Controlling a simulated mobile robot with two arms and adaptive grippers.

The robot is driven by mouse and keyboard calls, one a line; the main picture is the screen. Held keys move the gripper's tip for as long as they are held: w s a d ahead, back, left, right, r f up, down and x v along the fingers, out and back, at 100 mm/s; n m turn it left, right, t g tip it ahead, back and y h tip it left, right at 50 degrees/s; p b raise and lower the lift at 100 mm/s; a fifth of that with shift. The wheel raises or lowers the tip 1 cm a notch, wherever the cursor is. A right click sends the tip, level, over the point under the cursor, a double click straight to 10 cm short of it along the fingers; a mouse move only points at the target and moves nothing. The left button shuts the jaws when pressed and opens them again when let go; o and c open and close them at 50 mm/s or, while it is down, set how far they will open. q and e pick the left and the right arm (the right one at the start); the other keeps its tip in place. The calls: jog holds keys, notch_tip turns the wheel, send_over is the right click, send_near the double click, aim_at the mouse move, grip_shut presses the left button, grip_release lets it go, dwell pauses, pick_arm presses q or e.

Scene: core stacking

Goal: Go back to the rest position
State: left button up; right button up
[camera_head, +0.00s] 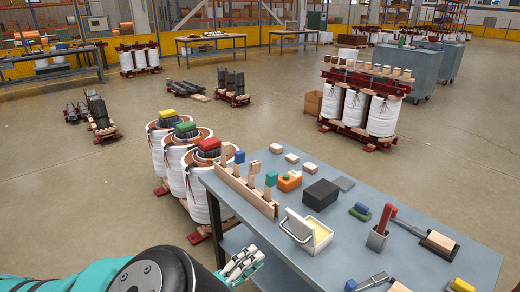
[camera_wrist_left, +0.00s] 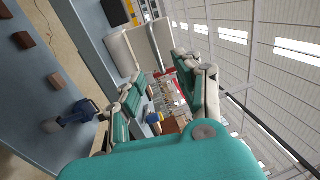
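My left gripper (camera_head: 243,266) is at the near left side of the blue-grey table (camera_head: 350,262), with its arm coming in from the bottom left. In the left wrist view its two fingers (camera_wrist_left: 165,98) stand apart, with only background between them. It holds nothing that I can see. My right gripper is not in view. Three white-wrapped coils stand left of the table, topped by a yellow block (camera_head: 167,114), a green block (camera_head: 185,127) and a red block (camera_head: 208,144).
More wrapped coils (camera_head: 355,107) stand behind.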

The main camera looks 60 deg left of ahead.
pick_arm(q)
jog(key=s+a+f+n+g+y+p, duration=0.1)
jog(key=s+a+f+n+g+y, duration=0.3)
jog(key=f, duration=0.6)
jog(key=s+a+f+n+g+y+p, duration=0.15)
jog(key=s+a+f+g, duration=0.35)
jog(key=f, duration=0.6)
jog(key=s+d+f+n+g+h, duration=0.1)
jog(key=s+d+f+n+g, duration=0.15)
jog(key=f, duration=0.25)
jog(key=s+d+f+n+g+h, duration=0.1)
jog(key=s+d+f+g, duration=0.15)
jog(key=f, duration=0.25)
jog(key=s+d+f+n+g+h+p, duration=0.1)
jog(key=s+d+f+g+h, duration=0.2)
jog(key=d+f, duration=0.55)
jog(key=d+f+n+h+p, duration=0.1)
jog(key=d+f, duration=0.3)
jog(key=d, duration=0.4)
jog(key=d+f+n+g+h, duration=0.1)
jog(key=d+f+h, duration=0.3)
jog(key=d, duration=0.5)
jog(key=shift+d+n+p, duration=0.3)
jog(key=shift+n+p, duration=0.05)
jog(key=shift+n, duration=0.05)
jog(key=shift+a, duration=0.1)
